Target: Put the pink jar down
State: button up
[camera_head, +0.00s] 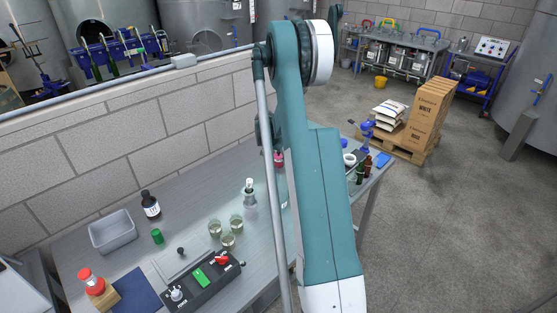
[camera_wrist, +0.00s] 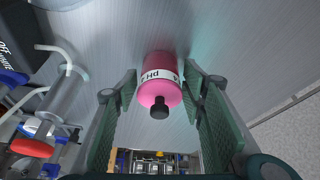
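The pink jar (camera_wrist: 158,66) has a white label band with dark lettering and a small black top. In the wrist view its black top faces the camera and its far end is at or close to the grey tabletop (camera_wrist: 110,35). My gripper (camera_wrist: 160,84) has its two green-padded fingers on either side of the jar. A narrow gap shows on the right side, and the left fingertip is very close to the jar. In the head view a small part of the pink jar (camera_head: 279,158) shows beside my arm, which hides the rest and the gripper.
A grey tray (camera_head: 112,231), a dark bottle (camera_head: 150,204) and a green cylinder (camera_head: 157,237) are farther left. Small bottles (camera_head: 364,168) stand at the right end. A block wall runs behind.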

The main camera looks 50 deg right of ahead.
jog(key=shift+r, duration=0.2)
dwell(0.3)
jog(key=p+v, duration=0.1)
jog(key=v, duration=1.1)
dwell(0.8)
